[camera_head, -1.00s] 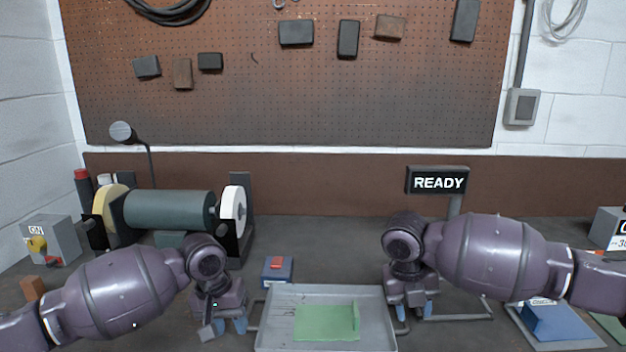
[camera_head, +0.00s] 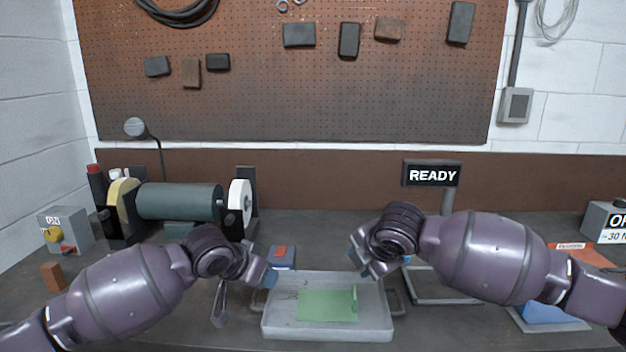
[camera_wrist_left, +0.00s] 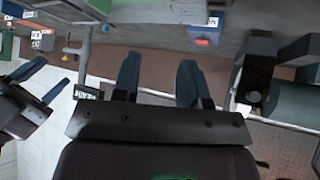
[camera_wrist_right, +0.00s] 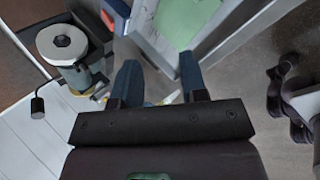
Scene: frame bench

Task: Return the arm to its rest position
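My left gripper (camera_head: 266,276) is above the left edge of the grey tray (camera_head: 330,334), pointing inward. In the left wrist view its two blue fingers (camera_wrist_left: 158,78) are apart with nothing between them. My right gripper (camera_head: 362,264) is above the tray's back right corner, tilted inward. In the right wrist view its fingers (camera_wrist_right: 158,80) are also apart and empty. The tray rests on the bench with a green piece (camera_head: 328,306) lying in it. Both grippers look clear of the tray's side handles.
A bench grinder (camera_head: 180,203) and switch box (camera_head: 68,230) stand at the left. A blue box with a red top (camera_head: 283,257) sits behind the tray. A READY sign (camera_head: 432,174) stands at the back. A wire-like frame (camera_head: 440,298) and blue block (camera_head: 550,313) lie right.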

